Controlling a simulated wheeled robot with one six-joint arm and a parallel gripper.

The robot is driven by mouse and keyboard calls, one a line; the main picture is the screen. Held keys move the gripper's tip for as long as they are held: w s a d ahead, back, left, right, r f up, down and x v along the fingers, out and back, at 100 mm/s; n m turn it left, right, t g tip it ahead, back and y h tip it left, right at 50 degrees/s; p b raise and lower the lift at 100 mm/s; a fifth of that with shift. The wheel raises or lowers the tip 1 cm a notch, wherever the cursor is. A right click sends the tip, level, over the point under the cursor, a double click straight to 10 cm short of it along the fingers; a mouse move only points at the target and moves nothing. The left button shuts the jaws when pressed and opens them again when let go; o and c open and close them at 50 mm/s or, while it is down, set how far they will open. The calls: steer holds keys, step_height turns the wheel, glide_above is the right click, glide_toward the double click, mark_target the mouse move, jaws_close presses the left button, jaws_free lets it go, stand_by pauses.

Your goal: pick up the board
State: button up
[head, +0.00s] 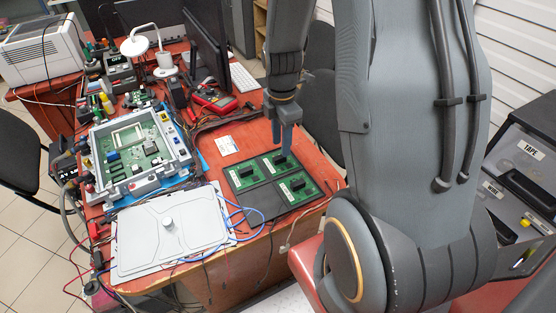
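Small green boards sit in a dark tray (264,205) at the right front of the red table. One board (244,179) is at the tray's left, one (270,162) at the back, and one (305,188) at the right front. Each carries a black block. The tray's front left part is bare. My gripper (287,150) points down over the back board, its tips close to that board's black block. The fingers overlap in this view, so I cannot tell whether they touch the block or are open.
An open grey housing (185,155) with a larger green board stands left of the tray. A grey lid (140,255) with a knob lies in front, with blue cables (245,213) beside it. A monitor (207,45) stands behind. Black cases (520,165) are at the far right.

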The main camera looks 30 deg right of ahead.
mark_target(278, 157)
steer(key=shift+w+a+f+p, duration=0.1)
steer(key=shift+a+f+p, duration=0.1)
steer(key=shift+f, duration=0.7)
steer(key=shift+s+a+f+p, duration=0.1)
steer(key=shift+f+p, duration=0.15)
steer(key=shift+f, duration=0.6)
steer(key=shift+w+a+f+p, duration=0.1)
steer(key=shift+f+p, duration=0.1)
steer(key=shift+f, duration=0.7)
jaws_close()
